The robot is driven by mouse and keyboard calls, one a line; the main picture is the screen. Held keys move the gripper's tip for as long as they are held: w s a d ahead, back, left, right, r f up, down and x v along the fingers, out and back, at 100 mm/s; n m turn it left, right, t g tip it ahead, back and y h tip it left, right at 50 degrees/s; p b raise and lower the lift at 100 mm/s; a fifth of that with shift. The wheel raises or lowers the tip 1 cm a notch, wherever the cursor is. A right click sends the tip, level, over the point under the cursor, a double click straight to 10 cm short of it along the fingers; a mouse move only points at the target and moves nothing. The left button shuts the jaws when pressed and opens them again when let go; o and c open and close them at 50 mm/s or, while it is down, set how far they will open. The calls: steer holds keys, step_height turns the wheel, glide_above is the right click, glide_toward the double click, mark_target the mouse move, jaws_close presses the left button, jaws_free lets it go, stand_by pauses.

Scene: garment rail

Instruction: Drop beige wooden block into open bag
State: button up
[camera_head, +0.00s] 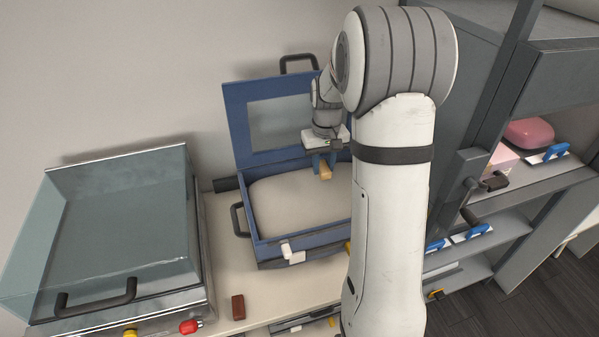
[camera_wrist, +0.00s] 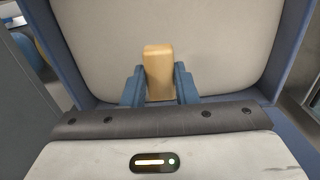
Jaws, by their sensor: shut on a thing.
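The beige wooden block (camera_wrist: 158,70) is held upright between the blue fingers of my gripper (camera_wrist: 159,86) in the wrist view. In the head view my gripper (camera_head: 324,162) hangs over the open blue bag (camera_head: 262,245), with the block (camera_head: 325,173) at its fingertips. The bag has a raised lid with a grey panel, leaning back toward the wall, and a pale padded interior. The block is above the pale interior; I cannot tell how high. My arm hides the bag's right side.
A glass-lidded box (camera_head: 115,230) with a black handle stands on the left of the counter. A reddish-brown block (camera_head: 238,307) lies in front of the bag. Grey shelving (camera_head: 500,235) with a pink item (camera_head: 529,132) stands on the right.

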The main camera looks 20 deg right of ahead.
steer(key=b, duration=0.3)
glide_above(321, 195)
steer(key=shift+w+f, duration=0.1)
steer(key=shift+f, duration=2.65)
steer(key=o, duration=1)
step_height(321, 195, up, 8)
steer(key=shift+f+b, duration=0.1)
steer(key=shift+b, duration=0.65)
